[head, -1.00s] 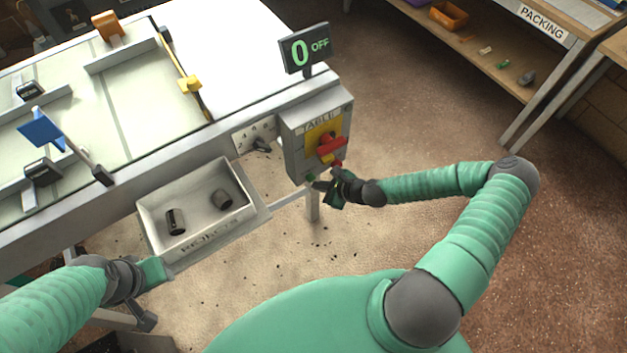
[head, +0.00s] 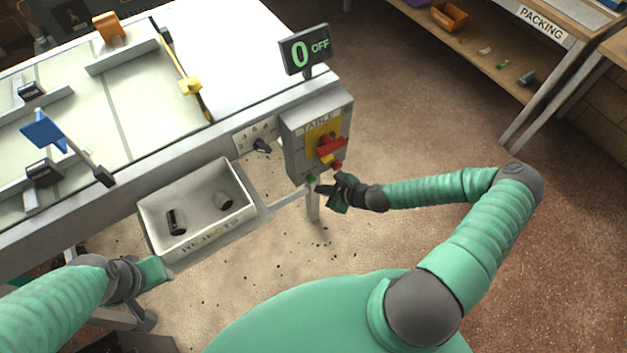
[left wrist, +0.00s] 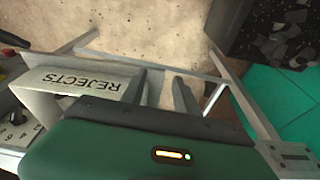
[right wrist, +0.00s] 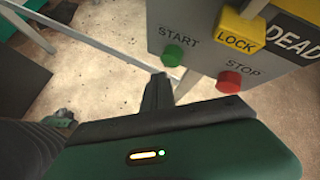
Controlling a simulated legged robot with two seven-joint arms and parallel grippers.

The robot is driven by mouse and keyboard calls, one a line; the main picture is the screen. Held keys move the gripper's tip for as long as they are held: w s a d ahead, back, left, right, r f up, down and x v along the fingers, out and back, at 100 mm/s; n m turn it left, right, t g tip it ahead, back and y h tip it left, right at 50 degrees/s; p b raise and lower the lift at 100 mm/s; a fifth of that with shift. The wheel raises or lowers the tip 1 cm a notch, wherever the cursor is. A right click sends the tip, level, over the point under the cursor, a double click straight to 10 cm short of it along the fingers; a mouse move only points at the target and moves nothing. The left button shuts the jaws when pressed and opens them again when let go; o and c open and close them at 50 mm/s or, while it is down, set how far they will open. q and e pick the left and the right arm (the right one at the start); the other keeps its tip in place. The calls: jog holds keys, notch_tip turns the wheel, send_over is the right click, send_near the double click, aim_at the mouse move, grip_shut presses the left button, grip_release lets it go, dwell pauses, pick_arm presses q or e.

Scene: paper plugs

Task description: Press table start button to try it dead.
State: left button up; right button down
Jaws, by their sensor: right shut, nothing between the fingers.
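The green START button (right wrist: 172,55) is on the front of the grey TABLE control box (head: 291,150); it shows small in the head view (head: 311,178). A red STOP button (right wrist: 229,81) is to its right. My right gripper (head: 319,188) is shut and empty, just below the START button. In the right wrist view its fingertips (right wrist: 158,78) appear just below and left of the button, with a small gap. My left gripper (left wrist: 163,82) is open and empty beside the rejects tray (head: 196,247).
The display (head: 305,49) reads "0 OFF". A red switch (head: 331,146) sits on a yellow plate, with a yellow LOCK tag (right wrist: 238,30) and a DEAD label (right wrist: 294,38). Floor to the right is clear.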

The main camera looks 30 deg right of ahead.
jog(key=shift+s, duration=0.1)
jog(key=s, duration=0.4)
jog(key=shift+s+d+p, duration=0.2)
jog(key=shift+s+p, duration=0.2)
dwell(0.6)
